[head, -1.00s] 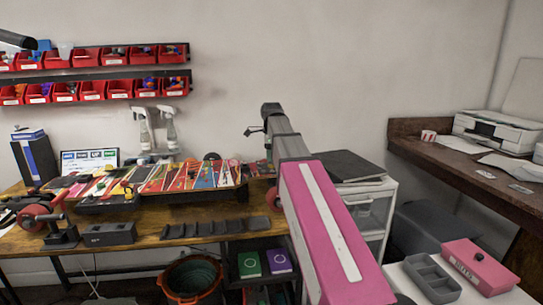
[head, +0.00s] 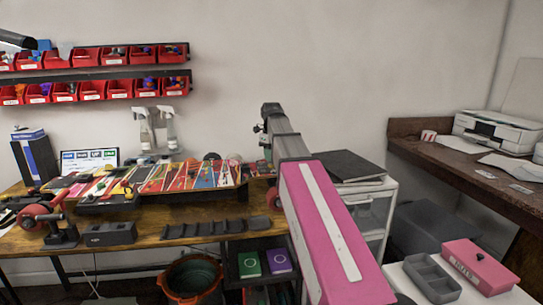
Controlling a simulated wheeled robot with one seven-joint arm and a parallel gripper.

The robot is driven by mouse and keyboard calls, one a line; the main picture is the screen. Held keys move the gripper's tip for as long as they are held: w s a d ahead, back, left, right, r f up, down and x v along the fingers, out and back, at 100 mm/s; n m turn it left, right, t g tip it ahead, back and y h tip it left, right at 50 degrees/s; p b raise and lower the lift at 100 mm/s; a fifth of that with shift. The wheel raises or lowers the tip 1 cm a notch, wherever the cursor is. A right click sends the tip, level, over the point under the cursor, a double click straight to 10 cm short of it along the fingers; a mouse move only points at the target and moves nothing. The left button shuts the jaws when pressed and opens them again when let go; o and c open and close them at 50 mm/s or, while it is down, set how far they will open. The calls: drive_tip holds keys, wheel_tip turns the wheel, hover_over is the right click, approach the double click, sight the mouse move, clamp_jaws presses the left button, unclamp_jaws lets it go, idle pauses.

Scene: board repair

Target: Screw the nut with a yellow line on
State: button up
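My gripper (head: 259,129) is at the far end of my pink and grey arm, above and behind the right end of the skateboard. It is small and partly hidden by my own arm, so I cannot tell if it is open or holds anything. The skateboard (head: 160,181), with a colourful patterned face, lies on supports on the wooden bench. A red wheel (head: 274,197) shows at its right end, partly behind my arm. A nut with a yellow line cannot be made out in this view.
Red parts bins (head: 120,88) hang in two rows on the wall. Spray bottles (head: 168,130) stand behind the bench. A black holder strip (head: 222,228) and a grey block (head: 109,233) lie at the bench front. A white drawer unit (head: 371,210) stands right of the bench.

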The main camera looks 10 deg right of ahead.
drive_tip(key=shift+m, duration=1.4)
drive_tip(key=o, duration=1)
drive_tip(key=shift+c, duration=1.3)
drive_tip(key=n, duration=0.4)
drive_tip(key=shift+n, duration=0.9)
